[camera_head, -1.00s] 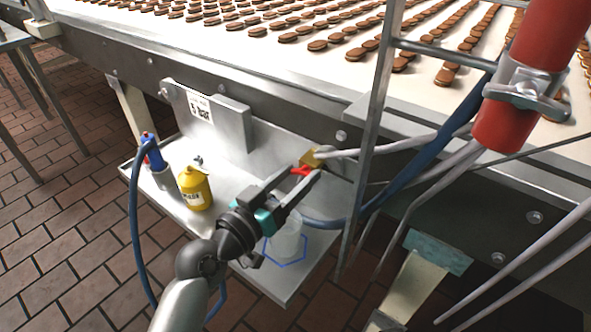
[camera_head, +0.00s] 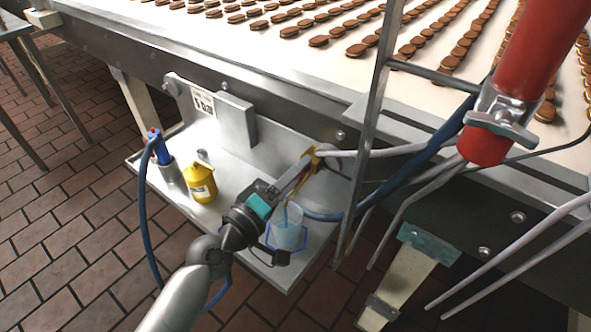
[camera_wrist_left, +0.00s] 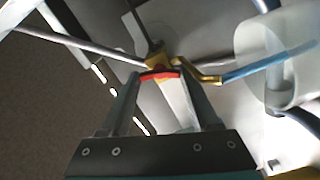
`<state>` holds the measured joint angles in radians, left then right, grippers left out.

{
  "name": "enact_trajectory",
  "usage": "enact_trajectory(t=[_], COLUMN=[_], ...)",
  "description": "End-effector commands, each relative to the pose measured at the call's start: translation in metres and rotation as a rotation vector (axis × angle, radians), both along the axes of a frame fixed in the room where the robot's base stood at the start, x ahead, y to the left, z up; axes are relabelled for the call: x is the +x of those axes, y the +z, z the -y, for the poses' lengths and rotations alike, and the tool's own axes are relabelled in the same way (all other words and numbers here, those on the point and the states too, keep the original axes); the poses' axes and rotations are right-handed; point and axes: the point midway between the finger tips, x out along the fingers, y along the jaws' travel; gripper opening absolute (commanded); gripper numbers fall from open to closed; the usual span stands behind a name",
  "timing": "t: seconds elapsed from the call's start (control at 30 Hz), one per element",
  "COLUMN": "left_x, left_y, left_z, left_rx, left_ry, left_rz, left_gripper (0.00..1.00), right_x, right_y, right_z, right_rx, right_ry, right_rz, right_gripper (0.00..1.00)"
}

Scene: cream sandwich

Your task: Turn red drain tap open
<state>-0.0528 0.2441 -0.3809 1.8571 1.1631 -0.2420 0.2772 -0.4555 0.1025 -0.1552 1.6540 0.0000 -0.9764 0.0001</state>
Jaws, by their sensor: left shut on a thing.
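The red drain tap handle (camera_wrist_left: 160,75) sits between my left gripper's fingertips in the left wrist view, on a brass valve body (camera_wrist_left: 156,60). In the head view the brass valve (camera_head: 313,156) shows at the end of a grey pipe, and the fingers mostly hide the red handle. My left gripper (camera_head: 301,172) is shut on the handle. A blue stream (camera_wrist_left: 265,62) runs from the brass spout (camera_wrist_left: 206,76). It falls into a clear cup (camera_head: 287,236), which looks light blue inside. My right gripper is not in view.
A metal shelf (camera_head: 240,178) holds a yellow can (camera_head: 200,183) and a blue bottle (camera_head: 157,148) in a holder. Above is the conveyor with sandwich biscuits (camera_head: 359,50). A frame post (camera_head: 366,130) and a blue hose (camera_head: 425,152) stand close right of the tap.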

Motion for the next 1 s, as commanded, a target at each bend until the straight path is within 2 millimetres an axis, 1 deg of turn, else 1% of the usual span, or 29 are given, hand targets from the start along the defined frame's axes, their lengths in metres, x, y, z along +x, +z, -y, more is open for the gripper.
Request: enact_trajectory(t=[0.2,0.43,0.7,1.0], left_x=[0.001,0.001,0.001,0.001], left_y=[0.001,0.000,-0.001,-0.001], left_z=[-0.001,-0.001,-0.001,-0.001], left_rx=[-0.139,-0.239,-0.292,-0.302], left_ry=[0.003,0.002,0.003,0.002], left_rz=[-0.099,-0.172,-0.210,-0.216], left_gripper=[0.07,0.07,0.07,0.07], right_x=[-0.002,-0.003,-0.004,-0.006], right_y=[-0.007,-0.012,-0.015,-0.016], right_z=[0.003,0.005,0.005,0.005], right_rx=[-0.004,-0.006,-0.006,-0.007], right_ry=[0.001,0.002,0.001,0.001], right_rz=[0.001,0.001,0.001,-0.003], right_gripper=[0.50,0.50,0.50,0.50])
